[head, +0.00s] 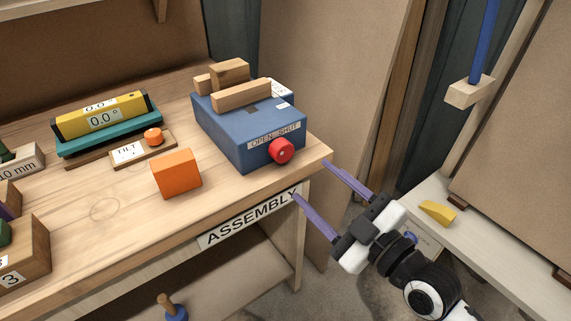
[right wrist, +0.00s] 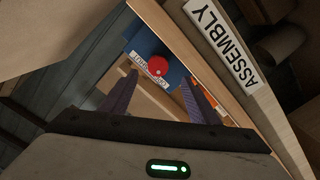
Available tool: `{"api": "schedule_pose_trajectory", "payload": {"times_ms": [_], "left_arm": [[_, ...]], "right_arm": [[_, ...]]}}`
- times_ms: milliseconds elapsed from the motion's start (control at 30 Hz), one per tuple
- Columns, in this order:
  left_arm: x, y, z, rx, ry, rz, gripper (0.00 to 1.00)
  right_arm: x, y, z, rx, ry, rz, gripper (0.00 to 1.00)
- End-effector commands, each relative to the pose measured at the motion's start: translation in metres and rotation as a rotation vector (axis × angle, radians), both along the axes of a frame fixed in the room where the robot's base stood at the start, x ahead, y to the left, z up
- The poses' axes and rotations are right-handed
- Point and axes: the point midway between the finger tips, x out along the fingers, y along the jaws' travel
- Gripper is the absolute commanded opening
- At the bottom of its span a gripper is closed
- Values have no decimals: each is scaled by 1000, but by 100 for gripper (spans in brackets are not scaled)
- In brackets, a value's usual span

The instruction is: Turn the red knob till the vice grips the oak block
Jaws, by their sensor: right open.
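The blue vice (head: 235,128) stands at the right end of the assembly bench, with an "OPEN - SHUT" label on its front. The red knob (head: 281,150) sits on its front face; it also shows in the right wrist view (right wrist: 157,66). On top, a small wooden block (head: 229,71), likely the oak block, lies among wooden jaw bars (head: 242,95); I cannot tell whether they touch it. My right gripper (head: 311,180) is open and empty, its purple fingers pointing toward the knob but apart from it. My left gripper is not in view.
An orange block (head: 176,173) stands left of the knob. A tilt board (head: 143,149) and a yellow level gauge (head: 103,117) lie further left. The bench edge carries an "ASSEMBLY" sign (head: 248,219). A side shelf (head: 490,235) with a yellow wedge (head: 437,212) is at right.

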Motion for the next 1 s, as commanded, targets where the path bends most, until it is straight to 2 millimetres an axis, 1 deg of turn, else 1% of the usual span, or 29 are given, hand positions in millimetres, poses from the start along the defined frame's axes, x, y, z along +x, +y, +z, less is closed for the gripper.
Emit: {"api": "schedule_pose_trajectory", "payload": {"times_ms": [33,133,400,600,800,1000], "left_arm": [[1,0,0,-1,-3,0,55],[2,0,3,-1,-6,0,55],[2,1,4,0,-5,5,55],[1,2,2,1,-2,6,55],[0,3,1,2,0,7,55],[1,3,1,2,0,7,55]], "right_arm": [[3,3,6,-8,-24,9,55],[11,10,9,-10,-32,11,55],[51,39,9,-8,-29,10,55],[75,56,8,-11,-28,10,55],[83,62,7,-12,-28,11,55],[84,62,7,-12,-27,11,55]]}}
